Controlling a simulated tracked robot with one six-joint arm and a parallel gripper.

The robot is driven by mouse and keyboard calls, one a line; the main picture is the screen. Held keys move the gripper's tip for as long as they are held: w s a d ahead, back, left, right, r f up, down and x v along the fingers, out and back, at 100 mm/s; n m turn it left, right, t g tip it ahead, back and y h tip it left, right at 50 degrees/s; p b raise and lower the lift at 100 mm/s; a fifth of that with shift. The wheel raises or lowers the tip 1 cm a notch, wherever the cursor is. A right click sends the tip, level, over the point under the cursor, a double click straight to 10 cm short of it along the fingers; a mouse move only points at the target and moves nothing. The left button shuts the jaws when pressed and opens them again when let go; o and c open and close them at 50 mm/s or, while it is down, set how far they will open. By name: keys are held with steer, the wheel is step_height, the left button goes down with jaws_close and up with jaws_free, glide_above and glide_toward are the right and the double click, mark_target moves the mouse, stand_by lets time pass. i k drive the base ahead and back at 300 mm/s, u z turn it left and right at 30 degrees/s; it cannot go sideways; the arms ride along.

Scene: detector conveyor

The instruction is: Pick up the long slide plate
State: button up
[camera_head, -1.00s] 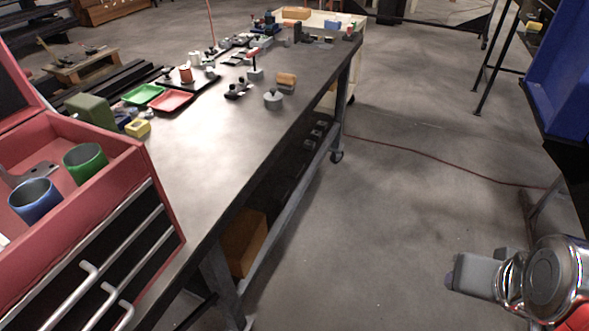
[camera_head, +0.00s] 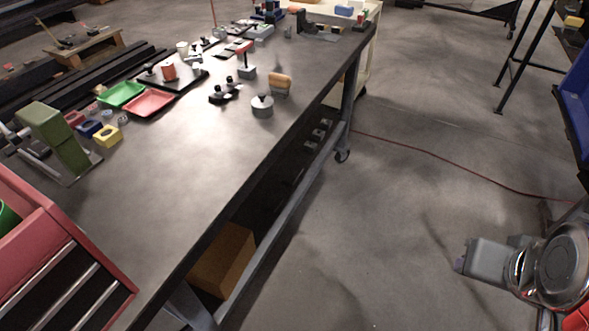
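No long slide plate can be told apart for certain among the small parts on the dark workbench (camera_head: 190,185). Low dark plates with small parts (camera_head: 175,78) lie along its left side, and more parts, including a dark bracket-like piece (camera_head: 318,32), are at the far end. The end of my arm, with what looks like my gripper (camera_head: 468,262), shows at the lower right, over the floor and well apart from the bench. Its fingers cannot be made out, and I see nothing held.
A red toolbox (camera_head: 75,250) stands at the bench's near left. Green tray (camera_head: 121,94), red tray (camera_head: 150,103), grey round pot (camera_head: 262,106) and green block (camera_head: 52,135) sit on the bench. A blue bin (camera_head: 575,105) is at right.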

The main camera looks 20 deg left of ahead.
mark_target(293, 175)
steer(key=i, duration=3.6)
steer(key=u, duration=1.45)
